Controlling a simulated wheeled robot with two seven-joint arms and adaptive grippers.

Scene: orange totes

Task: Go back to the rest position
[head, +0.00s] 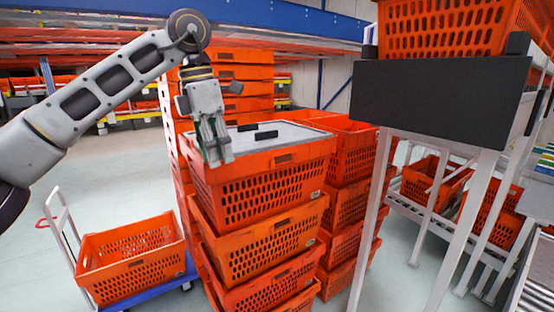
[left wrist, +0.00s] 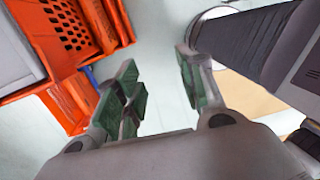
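My left gripper (head: 216,150) hangs with its fingers pointing down, in front of the left part of a tall stack of orange totes (head: 258,198). In the left wrist view its green-padded fingers (left wrist: 160,85) stand apart with nothing between them, so it is open and empty. Pale floor shows through the gap. My left arm reaches in from the left of the head view and bends at a raised elbow. My right gripper is in neither view.
A grey lid (head: 300,132) with two small black blocks (head: 265,135) tops the stack. An orange tote (head: 130,258) sits on a blue trolley (head: 168,288) at the lower left. A black-fronted stand (head: 438,95) bears a tote at right.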

